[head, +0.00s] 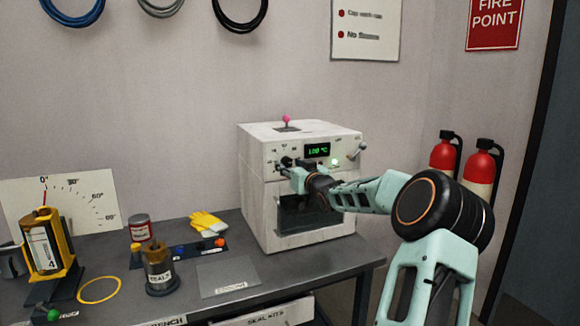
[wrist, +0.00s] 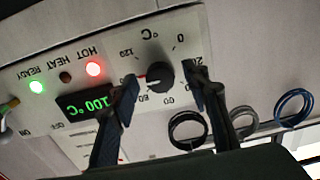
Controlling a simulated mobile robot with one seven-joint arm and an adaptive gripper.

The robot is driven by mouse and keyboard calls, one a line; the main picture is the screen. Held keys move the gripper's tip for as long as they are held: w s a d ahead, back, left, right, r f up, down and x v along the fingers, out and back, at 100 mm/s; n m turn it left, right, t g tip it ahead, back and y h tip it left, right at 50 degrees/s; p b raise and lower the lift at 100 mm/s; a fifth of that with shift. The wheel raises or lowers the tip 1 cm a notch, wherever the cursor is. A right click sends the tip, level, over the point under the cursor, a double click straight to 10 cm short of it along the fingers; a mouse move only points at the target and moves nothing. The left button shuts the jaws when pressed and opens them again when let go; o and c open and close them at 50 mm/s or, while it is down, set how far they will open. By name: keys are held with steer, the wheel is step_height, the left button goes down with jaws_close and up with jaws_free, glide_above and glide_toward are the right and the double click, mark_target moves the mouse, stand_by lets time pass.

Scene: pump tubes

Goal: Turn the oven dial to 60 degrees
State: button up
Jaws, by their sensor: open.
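The white oven (head: 265,200) stands on the bench with its control panel facing me. Its green display (head: 317,151) reads 100 °C, also in the wrist view (wrist: 84,104). The round black dial (wrist: 160,75) sits on the panel inside a printed scale, which appears upside down in the wrist view. Its pale pointer mark points left in that view, towards the left finger, which hides part of the scale. My gripper (wrist: 162,77) is open, one finger on each side of the dial; contact cannot be told. In the head view my gripper (head: 290,168) covers the dial.
The red HOT lamp (wrist: 95,68) and green READY lamp (wrist: 37,87) glow. A lever switch (head: 357,150) is at the panel's right. A pink-topped knob (head: 287,120) is on the oven. Gloves (head: 208,223), cans and a yellow fixture (head: 45,245) stand left on the bench.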

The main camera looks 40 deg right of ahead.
steer(key=shift+c, duration=0.7)
steer(key=c, duration=1)
steer(key=n+b, duration=0.1)
steer(key=n, duration=0.3)
steer(key=shift+b, duration=0.4)
steer(key=n+b, duration=0.2)
steer(key=n, duration=0.2)
steer(key=shift+n, duration=0.3)
steer(key=n+b, duration=0.3)
steer(key=n, duration=0.2)
steer(key=shift+d+r+n+b, duration=0.1)
steer(key=shift+n+b, duration=1.2)
steer(key=shift+n, duration=0.7)
